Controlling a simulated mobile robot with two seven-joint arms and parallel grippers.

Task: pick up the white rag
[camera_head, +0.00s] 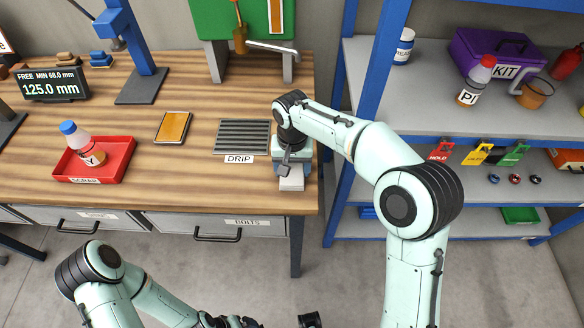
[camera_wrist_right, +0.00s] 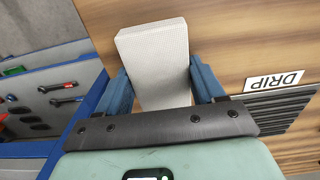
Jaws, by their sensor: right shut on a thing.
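The white rag (camera_head: 291,183) is a pale folded block at the right end of the wooden workbench, in front of the drip grate. In the right wrist view the rag (camera_wrist_right: 155,62) sits between the two blue fingers of my right gripper (camera_wrist_right: 163,88), which is shut on it. In the head view my right gripper (camera_head: 291,168) points down at the bench's right edge, and its wrist hides part of it. I cannot tell whether the rag touches the bench top. My left arm shows at the bottom, but its gripper is out of frame.
The drip grate (camera_head: 242,136) lies just left of my right gripper. An orange-topped pad (camera_head: 173,127) and a red scrap tray (camera_head: 118,167) with a bottle (camera_head: 84,146) are farther left. A blue-framed shelf (camera_head: 358,95) stands close on the right. The bench's front middle is clear.

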